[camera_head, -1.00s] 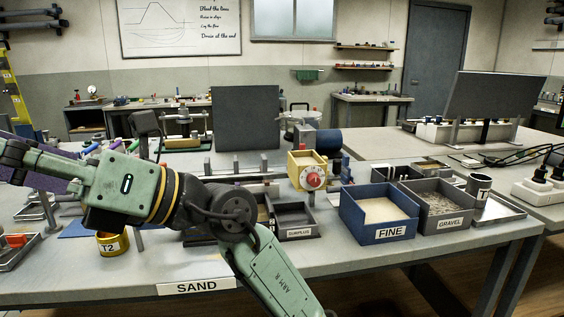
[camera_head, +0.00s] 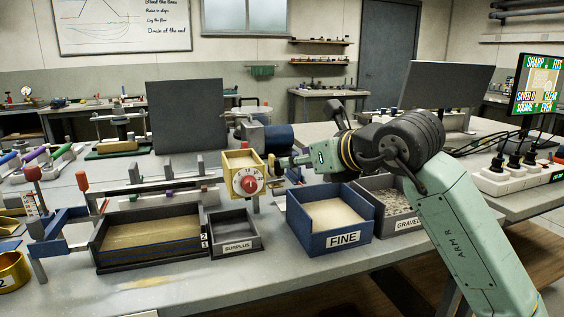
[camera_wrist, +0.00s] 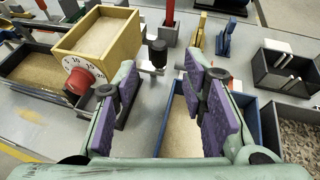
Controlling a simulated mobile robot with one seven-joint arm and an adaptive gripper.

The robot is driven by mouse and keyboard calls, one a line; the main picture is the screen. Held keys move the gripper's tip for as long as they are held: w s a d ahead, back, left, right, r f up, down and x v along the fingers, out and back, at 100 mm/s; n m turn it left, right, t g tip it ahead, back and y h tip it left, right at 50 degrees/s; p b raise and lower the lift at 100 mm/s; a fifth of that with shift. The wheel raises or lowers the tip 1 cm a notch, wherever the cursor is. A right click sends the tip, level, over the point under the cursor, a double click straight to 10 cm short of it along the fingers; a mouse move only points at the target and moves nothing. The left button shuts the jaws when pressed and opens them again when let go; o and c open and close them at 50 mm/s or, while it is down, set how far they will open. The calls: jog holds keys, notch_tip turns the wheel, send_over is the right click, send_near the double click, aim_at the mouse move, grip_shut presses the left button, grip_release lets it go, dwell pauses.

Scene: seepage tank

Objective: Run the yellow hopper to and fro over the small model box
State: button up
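The yellow hopper (camera_head: 241,162), open-topped with sand inside and a red-knobbed dial on its front, sits on a rail behind the surplus tray. It also shows at upper left in the wrist view (camera_wrist: 118,38). The small model box (camera_head: 150,238), dark and long with sand in it, stands to the hopper's left and partly shows in the wrist view (camera_wrist: 28,97). My gripper (camera_head: 283,163) is just right of the hopper. In the wrist view (camera_wrist: 160,78) its purple-padded fingers are apart with nothing between them. A black knob (camera_wrist: 157,52) on the hopper's side lies just beyond the fingertips.
A surplus tray (camera_head: 234,246) stands right of the model box. A blue FINE bin (camera_head: 345,240) and a grey GRAVEL bin (camera_head: 407,223) stand below my arm. A dark upright panel (camera_head: 188,116) is behind the rail. The front bench strip is clear.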

aim_at(279, 174)
jog(key=p+x, duration=0.1)
jog(key=x, duration=0.7)
jog(key=shift+w+a, duration=0.2)
jog(key=shift+c, duration=0.5)
grip_shut()
